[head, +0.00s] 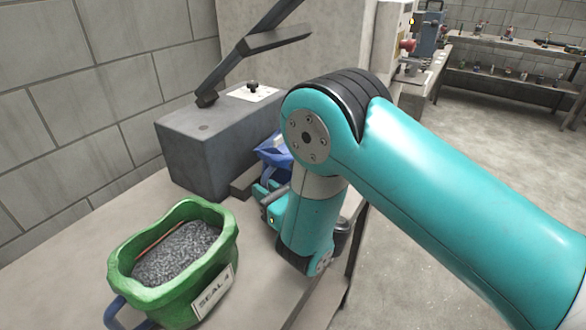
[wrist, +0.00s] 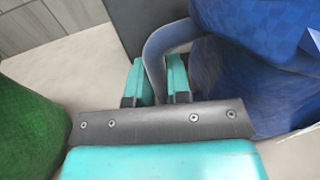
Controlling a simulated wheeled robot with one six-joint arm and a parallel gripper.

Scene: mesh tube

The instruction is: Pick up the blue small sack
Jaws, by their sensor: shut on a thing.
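The blue small sack (head: 272,152) is mostly hidden behind my arm in the head view. In the wrist view the blue sack (wrist: 245,75) fills the right side, with a grey-blue handle loop (wrist: 158,50) at its left. My gripper (wrist: 160,78) has its two teal fingers on either side of that handle and is shut on it. In the head view my gripper (head: 268,200) is partly hidden by my own arm. I cannot tell whether the sack rests on the bench.
A green sack (head: 190,285) of grey granules, labelled SEAL 4, stands at the front left; its side also shows in the wrist view (wrist: 30,125). A grey sealing machine (head: 205,150) with a raised lever stands behind. The bench (head: 95,235) is bare at left.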

